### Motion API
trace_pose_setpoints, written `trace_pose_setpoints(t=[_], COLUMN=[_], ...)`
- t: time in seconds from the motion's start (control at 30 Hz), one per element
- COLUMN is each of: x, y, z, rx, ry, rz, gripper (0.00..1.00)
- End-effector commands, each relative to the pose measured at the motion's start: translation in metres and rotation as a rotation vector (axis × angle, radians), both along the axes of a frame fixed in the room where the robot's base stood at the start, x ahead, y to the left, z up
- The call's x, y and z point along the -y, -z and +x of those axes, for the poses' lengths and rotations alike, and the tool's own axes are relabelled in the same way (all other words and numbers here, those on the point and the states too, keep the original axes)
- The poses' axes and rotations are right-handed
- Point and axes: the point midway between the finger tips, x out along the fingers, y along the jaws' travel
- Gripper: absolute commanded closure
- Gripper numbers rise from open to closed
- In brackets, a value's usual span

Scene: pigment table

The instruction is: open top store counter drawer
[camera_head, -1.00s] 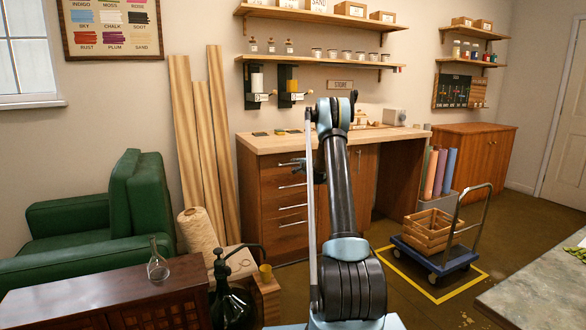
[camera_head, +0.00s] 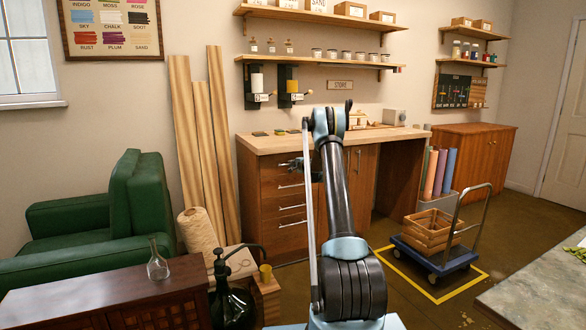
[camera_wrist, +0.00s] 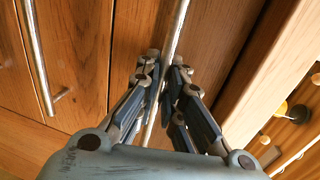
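The store counter (camera_head: 345,135) stands against the back wall, with a wooden front and a stack of drawers on its left side. The top drawer (camera_head: 268,169) looks closed in the head view. My gripper (camera_head: 290,164) is at this drawer's front, partly hidden behind my arm. In the wrist view my gripper (camera_wrist: 167,66) has one finger on each side of a metal bar handle (camera_wrist: 178,25), fingertips close together against it. This appears to be the top drawer handle. Another bar handle (camera_wrist: 37,50) shows to the left.
Lower drawer handles (camera_head: 292,207) stick out below. A trolley with a wooden crate (camera_head: 428,232) stands to the right. A green armchair (camera_head: 95,215), a low wooden cabinet (camera_head: 105,295) and a pump sprayer (camera_head: 232,290) are at the left. Open floor lies before the counter.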

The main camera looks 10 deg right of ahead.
Motion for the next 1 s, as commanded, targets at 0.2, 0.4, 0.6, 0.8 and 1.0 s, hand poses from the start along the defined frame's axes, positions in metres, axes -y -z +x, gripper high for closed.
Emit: trace_pose_setpoints(t=[0.2,0.4,0.6,0.8,1.0], x=[0.001,0.007,0.02,0.037,0.054], y=[0.001,0.001,0.001,0.001,0.001], z=[-0.002,-0.02,-0.06,-0.113,-0.166], rx=[-0.001,-0.002,-0.001,-0.001,-0.001], ry=[-0.001,-0.001,0.0,0.0,0.001], rz=[-0.001,-0.001,0.0,0.0,0.0], gripper=[1.0,1.0,1.0,1.0,1.0])
